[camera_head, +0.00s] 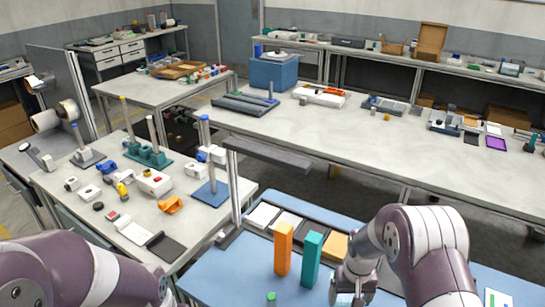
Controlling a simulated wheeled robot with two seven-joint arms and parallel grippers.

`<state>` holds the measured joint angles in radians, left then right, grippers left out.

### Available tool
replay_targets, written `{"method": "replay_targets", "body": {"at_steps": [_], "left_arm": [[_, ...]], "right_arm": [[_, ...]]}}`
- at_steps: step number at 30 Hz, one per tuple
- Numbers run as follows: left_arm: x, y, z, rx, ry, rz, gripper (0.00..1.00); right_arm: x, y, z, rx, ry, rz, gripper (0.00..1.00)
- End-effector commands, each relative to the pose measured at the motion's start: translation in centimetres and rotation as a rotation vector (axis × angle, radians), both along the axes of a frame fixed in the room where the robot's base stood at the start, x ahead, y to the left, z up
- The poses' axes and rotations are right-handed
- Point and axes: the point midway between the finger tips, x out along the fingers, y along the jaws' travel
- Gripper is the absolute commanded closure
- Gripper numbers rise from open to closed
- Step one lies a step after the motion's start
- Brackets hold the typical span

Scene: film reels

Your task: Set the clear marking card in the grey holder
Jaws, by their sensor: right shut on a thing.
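My right gripper (350,296) points down over the blue work surface (225,270) near the bottom edge of the view, right of the teal block. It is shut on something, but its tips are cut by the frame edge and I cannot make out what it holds. I cannot pick out a clear card. I cannot tell which thing is the grey holder. My left arm shows at lower left; its gripper is out of view.
An upright orange block (283,248) and teal block (312,258) stand left of my right gripper. A green-capped item (271,298) is at the bottom edge. A grey bar (266,155) juts out above the back. The left table (105,195) is crowded with parts.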

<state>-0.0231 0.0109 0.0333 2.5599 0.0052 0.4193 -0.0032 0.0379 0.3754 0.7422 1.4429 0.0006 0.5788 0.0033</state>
Motion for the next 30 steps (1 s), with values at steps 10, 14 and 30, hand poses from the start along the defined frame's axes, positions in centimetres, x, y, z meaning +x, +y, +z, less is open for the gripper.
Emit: {"method": "replay_targets", "body": {"at_steps": [10, 14, 30], "left_arm": [[0.0, 0.0, 0.0, 0.000, 0.000, 0.000, 1.00], [0.0, 0.0, 0.0, 0.000, 0.000, 0.000, 1.00], [0.0, 0.0, 0.4, 0.000, 0.000, 0.000, 1.00]], "right_arm": [[-0.8, 1.5, -1.3, 0.000, -0.002, 0.042, 0.51], [-0.8, 1.5, -1.3, 0.000, -0.001, 0.042, 0.51], [-0.3, 1.7, 0.0, 0.000, -0.024, 0.046, 0.51]]}}
